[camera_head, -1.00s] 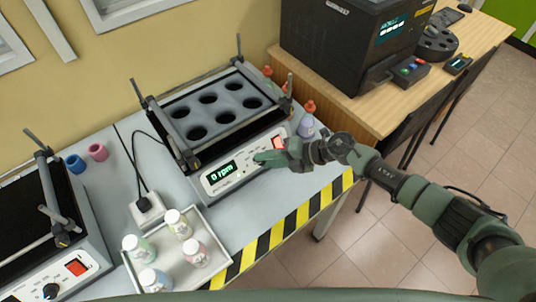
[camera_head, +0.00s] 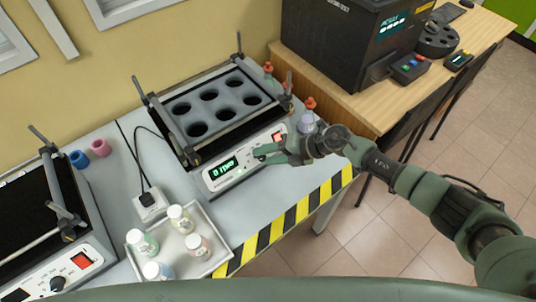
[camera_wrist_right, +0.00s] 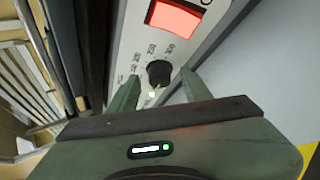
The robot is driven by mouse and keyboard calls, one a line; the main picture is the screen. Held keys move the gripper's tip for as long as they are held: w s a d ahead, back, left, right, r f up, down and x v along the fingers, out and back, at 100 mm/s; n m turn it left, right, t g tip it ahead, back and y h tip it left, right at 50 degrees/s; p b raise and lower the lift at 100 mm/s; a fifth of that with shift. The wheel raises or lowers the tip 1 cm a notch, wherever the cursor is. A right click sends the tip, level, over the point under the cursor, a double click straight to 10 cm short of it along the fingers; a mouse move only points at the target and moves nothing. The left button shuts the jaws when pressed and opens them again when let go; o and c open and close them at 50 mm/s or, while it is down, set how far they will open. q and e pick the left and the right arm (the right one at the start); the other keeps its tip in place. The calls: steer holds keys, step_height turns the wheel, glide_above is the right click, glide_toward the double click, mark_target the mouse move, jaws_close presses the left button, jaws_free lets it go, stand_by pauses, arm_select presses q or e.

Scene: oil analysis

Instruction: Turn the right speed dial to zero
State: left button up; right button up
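The right shaker (camera_head: 180,151) stands at the table's back edge, its front panel facing me. Its green display (camera_head: 223,168) reads 0 rpm. The right speed dial (camera_wrist_right: 158,72) is a black round knob in the right wrist view, below the lit red switch (camera_wrist_right: 175,17). My right gripper (camera_wrist_right: 159,84) is open, with one finger on each side of the dial and a visible gap to it on both sides. In the head view the right gripper (camera_head: 262,154) is at the panel, and the dial is hard to make out. My left gripper is not in view.
A second shaker (camera_head: 88,240) stands at the left with its own dial (camera_head: 57,284). A white tray (camera_head: 215,228) with several capped bottles sits in front of the right shaker.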

steer(key=shift+d, duration=0.1)
steer(key=v, duration=0.7)
steer(key=shift+d+r+b, duration=0.2)
steer(key=shift+d+b, duration=0.05)
steer(key=shift+b, duration=0.1)
steer(key=shift+s, duration=0.1)
